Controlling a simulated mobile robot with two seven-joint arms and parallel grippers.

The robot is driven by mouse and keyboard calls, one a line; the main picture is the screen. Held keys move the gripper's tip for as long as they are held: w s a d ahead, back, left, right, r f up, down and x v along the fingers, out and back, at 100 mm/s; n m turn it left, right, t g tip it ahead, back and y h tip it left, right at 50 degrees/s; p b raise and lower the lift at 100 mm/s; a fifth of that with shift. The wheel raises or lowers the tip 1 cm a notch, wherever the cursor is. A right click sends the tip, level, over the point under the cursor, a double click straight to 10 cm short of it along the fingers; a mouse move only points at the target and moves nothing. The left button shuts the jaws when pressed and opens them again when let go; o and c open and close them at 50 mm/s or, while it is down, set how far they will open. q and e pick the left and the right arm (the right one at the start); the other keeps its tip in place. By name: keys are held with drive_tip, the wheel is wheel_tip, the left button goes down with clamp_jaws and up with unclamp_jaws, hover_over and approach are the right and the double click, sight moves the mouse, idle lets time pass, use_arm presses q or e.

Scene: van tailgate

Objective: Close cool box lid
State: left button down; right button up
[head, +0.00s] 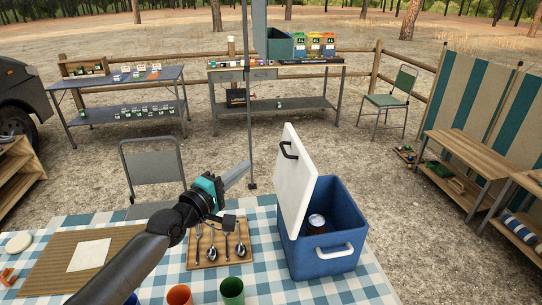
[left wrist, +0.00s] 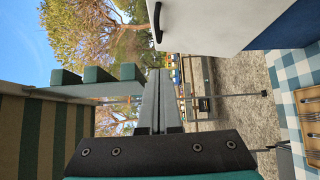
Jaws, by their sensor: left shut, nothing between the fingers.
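The blue cool box (head: 345,212) stands on the checked tablecloth at the right of the table. Its white lid (head: 293,190) is open and stands nearly upright along the box's left side, with a black handle (head: 288,150) near its top. My right gripper is not in view.
A wooden tray (head: 205,257) with cutlery lies left of the box. An orange cup (head: 179,296) and a green cup (head: 232,290) stand at the table's front. A grey chair (head: 153,165) and a thin pole (head: 249,110) stand behind the table.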

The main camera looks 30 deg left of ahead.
use_arm(q)
drive_tip(key=w+d, duration=0.3)
drive_tip(key=w, duration=0.5)
drive_tip(key=shift+w+d+p, duration=0.15)
drive_tip(key=shift+d+p, duration=0.15)
drive_tip(key=shift+d, duration=0.05)
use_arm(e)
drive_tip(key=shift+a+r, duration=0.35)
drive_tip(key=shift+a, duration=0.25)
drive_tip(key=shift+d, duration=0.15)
use_arm(q)
drive_tip(key=shift+r, duration=0.15)
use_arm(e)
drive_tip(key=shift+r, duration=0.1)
